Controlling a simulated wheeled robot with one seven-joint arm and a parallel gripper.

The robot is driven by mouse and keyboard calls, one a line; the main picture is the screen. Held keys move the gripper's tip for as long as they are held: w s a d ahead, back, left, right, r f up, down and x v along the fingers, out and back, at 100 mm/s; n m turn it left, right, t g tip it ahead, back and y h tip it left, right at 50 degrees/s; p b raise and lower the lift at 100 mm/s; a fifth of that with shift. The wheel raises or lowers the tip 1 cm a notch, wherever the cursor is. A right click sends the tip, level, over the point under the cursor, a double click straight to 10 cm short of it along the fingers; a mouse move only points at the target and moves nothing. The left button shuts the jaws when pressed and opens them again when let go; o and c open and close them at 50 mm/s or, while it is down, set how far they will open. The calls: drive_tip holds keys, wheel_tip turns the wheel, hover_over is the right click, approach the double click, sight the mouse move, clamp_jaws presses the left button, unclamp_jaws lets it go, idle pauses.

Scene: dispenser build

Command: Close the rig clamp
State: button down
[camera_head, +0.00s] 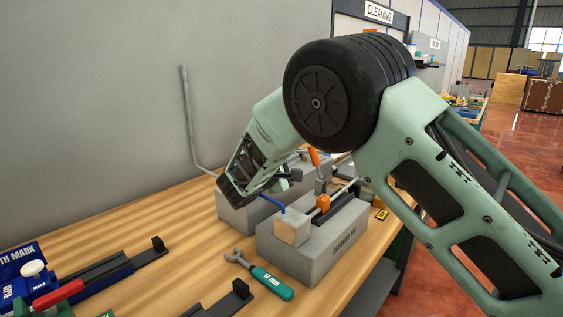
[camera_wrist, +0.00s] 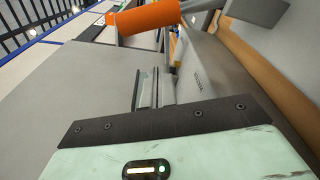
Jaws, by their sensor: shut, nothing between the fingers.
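The rig clamp shows an orange handle (camera_head: 314,157) standing up, slightly tilted, on a grey lever above the grey cleaning rig block (camera_head: 338,250). A smaller orange part (camera_head: 323,203) sits lower on the clamp, beside a pale cube (camera_head: 292,228) with a blue tube. My gripper (camera_head: 290,177) is shut and empty, just left of the orange handle. In the wrist view the shut fingers (camera_wrist: 148,90) point toward the orange handle (camera_wrist: 145,18), which lies across the top of the picture. I cannot tell whether they touch.
A second grey block (camera_head: 235,212) stands behind, partly hidden by my arm. Dark fixtures (camera_head: 110,265) stand at left. A grey wall closes the back.

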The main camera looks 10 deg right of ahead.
sight(317, 163)
drive_tip(key=s, duration=0.1)
drive_tip(key=s+d+r, duration=0.1)
drive_tip(key=s+d+p, duration=0.1)
drive_tip(key=shift+r, duration=0.3)
drive_tip(key=shift+d+f+b, duration=0.1)
drive_tip(key=shift+b, duration=0.45)
